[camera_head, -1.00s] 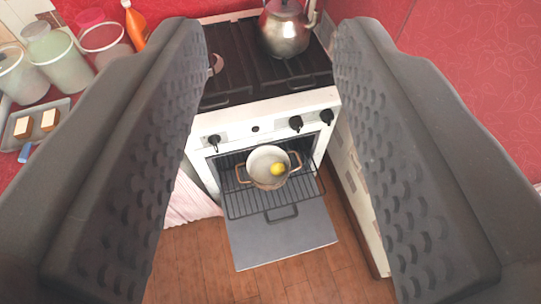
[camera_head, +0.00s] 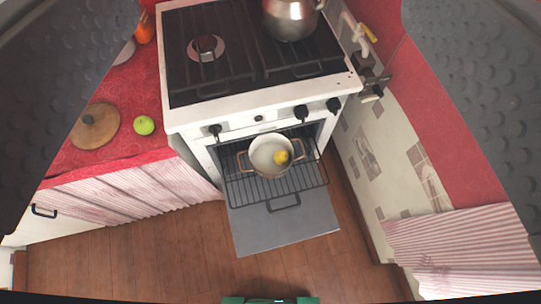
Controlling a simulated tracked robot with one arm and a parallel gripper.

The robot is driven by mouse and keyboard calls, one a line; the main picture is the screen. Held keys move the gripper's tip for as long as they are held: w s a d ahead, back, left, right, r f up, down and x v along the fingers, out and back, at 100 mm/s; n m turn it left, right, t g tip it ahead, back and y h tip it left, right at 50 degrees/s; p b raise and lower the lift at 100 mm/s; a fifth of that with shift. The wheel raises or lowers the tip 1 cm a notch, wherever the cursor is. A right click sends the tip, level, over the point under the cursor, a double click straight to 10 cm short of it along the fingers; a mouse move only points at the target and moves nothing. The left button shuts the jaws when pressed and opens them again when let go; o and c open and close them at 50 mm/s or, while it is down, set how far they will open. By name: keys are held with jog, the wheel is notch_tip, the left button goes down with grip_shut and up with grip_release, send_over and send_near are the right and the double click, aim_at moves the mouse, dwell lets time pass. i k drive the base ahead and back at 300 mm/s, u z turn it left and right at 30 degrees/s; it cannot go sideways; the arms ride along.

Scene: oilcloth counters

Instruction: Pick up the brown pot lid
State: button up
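The brown pot lid (camera_head: 94,127) is round with a dark knob and lies flat on the red counter at the left. It is near the counter's front edge, left of a green apple (camera_head: 144,125). My gripper (camera_head: 240,110) is wide open, with one textured finger at each side of the picture. Nothing is between the fingers at close range. The left finger passes in front of the view just above and left of the lid. The fingertips are largely out of the picture.
A white stove (camera_head: 262,104) with its oven door (camera_head: 287,228) hanging open stands in the middle. A pot (camera_head: 268,163) holding a yellow item sits on the oven rack. A kettle (camera_head: 290,20) is on the stovetop. Wooden floor (camera_head: 130,255) is free in front.

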aim_at(98, 123)
jog(key=k, duration=1.25)
jog(key=u, duration=0.4)
jog(key=i, duration=0.6)
jog(key=u, duration=0.3)
jog(key=i, duration=1.75)
jog(key=z, duration=0.65)
